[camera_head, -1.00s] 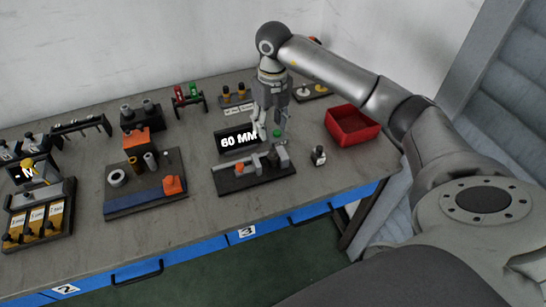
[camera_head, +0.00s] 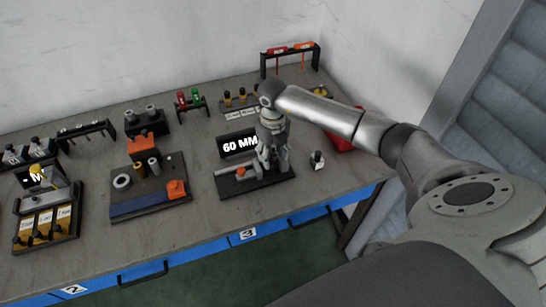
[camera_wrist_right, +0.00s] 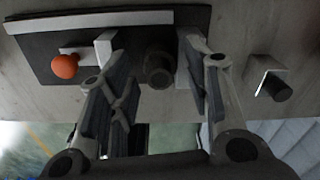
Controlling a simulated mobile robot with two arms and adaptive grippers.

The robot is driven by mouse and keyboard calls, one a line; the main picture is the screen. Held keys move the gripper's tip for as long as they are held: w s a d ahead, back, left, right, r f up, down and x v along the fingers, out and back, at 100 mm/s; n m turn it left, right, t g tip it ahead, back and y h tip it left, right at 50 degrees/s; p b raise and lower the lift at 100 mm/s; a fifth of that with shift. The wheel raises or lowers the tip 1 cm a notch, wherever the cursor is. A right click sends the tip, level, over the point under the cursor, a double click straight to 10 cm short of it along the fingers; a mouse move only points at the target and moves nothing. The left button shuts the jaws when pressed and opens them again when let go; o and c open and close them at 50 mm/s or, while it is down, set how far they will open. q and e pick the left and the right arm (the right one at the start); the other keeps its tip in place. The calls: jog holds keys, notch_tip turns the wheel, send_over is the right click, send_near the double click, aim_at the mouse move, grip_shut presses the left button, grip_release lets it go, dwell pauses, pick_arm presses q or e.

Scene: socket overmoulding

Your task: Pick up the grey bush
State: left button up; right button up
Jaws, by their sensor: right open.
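My right gripper (camera_head: 272,168) is low over the right part of the dark fixture plate (camera_head: 232,189) in front of the 60 MM sign. In the right wrist view my right gripper (camera_wrist_right: 155,70) is open, its fingers either side of a dark grey round part (camera_wrist_right: 158,70) on the plate. I cannot tell whether they touch it, or whether it is the bush. A grey upright cylinder (camera_head: 154,166), bush-like, stands on the blue-fronted tray (camera_head: 150,204), beside a brown one (camera_head: 139,169). My left gripper is out of view.
An orange knob (camera_wrist_right: 65,66) sits on the fixture's left part. A small black-topped piece (camera_head: 317,160) stands just right of the plate. A red bin (camera_head: 341,144) is partly hidden behind my arm. The 60 MM sign (camera_head: 238,144) stands behind the plate.

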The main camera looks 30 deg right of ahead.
grip_shut()
jog(key=shift+r, duration=0.15)
dwell(0.4)
